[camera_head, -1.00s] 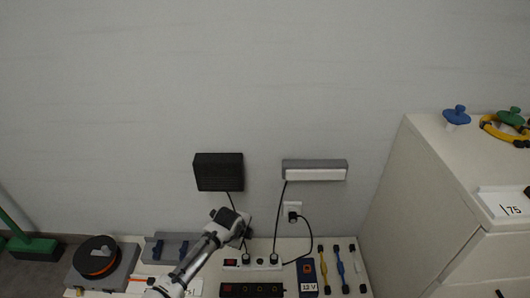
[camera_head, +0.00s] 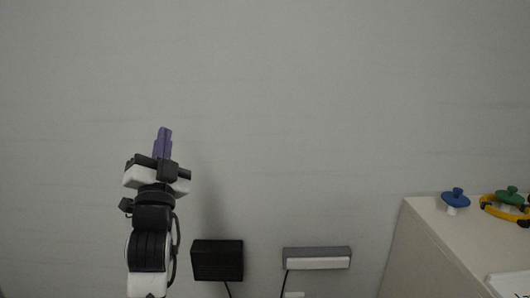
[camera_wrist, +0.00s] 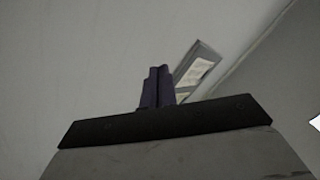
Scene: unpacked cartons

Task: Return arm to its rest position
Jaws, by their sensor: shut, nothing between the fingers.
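My gripper (camera_head: 164,143) is raised in front of the bare grey wall, at the left of the head view, with its purple fingers pointing up. The fingers are together and nothing is between them. My arm's white and black links rise below it from the bottom edge. In the wrist view the shut purple fingers (camera_wrist: 157,87) stand above the dark bar of the gripper body, with plain wall around them and a framed panel (camera_wrist: 196,68) beyond.
A black box (camera_head: 217,261) and a grey-white wall unit (camera_head: 317,259) with cables are on the wall low down. A white cabinet (camera_head: 440,250) at right carries a blue knob-like object (camera_head: 455,198), a green one (camera_head: 508,196) and a yellow ring (camera_head: 489,203). The space around my gripper is clear.

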